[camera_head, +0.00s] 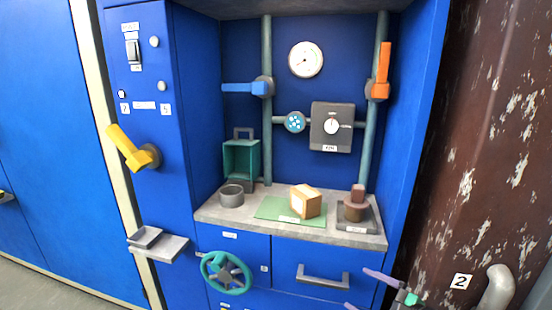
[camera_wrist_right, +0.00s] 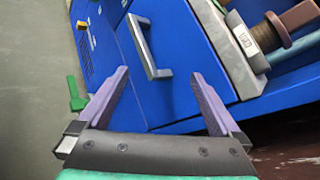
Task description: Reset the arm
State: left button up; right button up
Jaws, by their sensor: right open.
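My right gripper (camera_head: 364,291) is at the lower right in the head view, in front of the blue cabinet's lower part. Its two purple fingers are spread apart with nothing between them. In the right wrist view the open gripper (camera_wrist_right: 160,76) points towards the cabinet front, and the grey drawer handle (camera_wrist_right: 148,46) shows beyond the fingertips, apart from them. The same drawer handle (camera_head: 323,275) is left of the gripper in the head view. My left gripper is not in view.
The grey counter (camera_head: 232,217) holds a tan box (camera_head: 305,201) on a green mat (camera_head: 268,208), a grey cup (camera_head: 231,194) and a brown cylindrical piece (camera_head: 355,205). A teal handwheel (camera_head: 225,272) and yellow lever (camera_head: 128,150) stick out. A rusty wall (camera_head: 480,130) stands at right.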

jog(key=s+f+n+g+h, duration=0.3)
jog(key=s+f+n+g, duration=0.2)
jog(key=s+f+n, duration=0.7)
jog(key=s+f+n+g+h, duration=0.3)
jog(key=s+f+n+g, duration=0.2)
jog(key=s+f+n, duration=0.75)
pick_arm(q)
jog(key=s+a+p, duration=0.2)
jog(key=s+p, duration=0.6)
jog(key=p, duration=0.5)
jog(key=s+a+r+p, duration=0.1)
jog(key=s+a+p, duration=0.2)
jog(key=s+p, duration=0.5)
jog(key=p, duration=0.5)
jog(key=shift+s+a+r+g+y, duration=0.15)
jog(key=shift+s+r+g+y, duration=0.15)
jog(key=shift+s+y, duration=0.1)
pick_arm(e)
jog(key=s+d, duration=0.2)
jog(key=s, duration=0.5)
jog(key=s+d+g, duration=0.1)
jog(key=s+d, duration=0.2)
jog(key=s, duration=0.4)
jog(key=shift+s+d+f+h, duration=0.25)
jog(key=shift+s+f+h, duration=0.1)
jog(key=shift+h, duration=0.05)
jog(key=shift+n, duration=0.25)
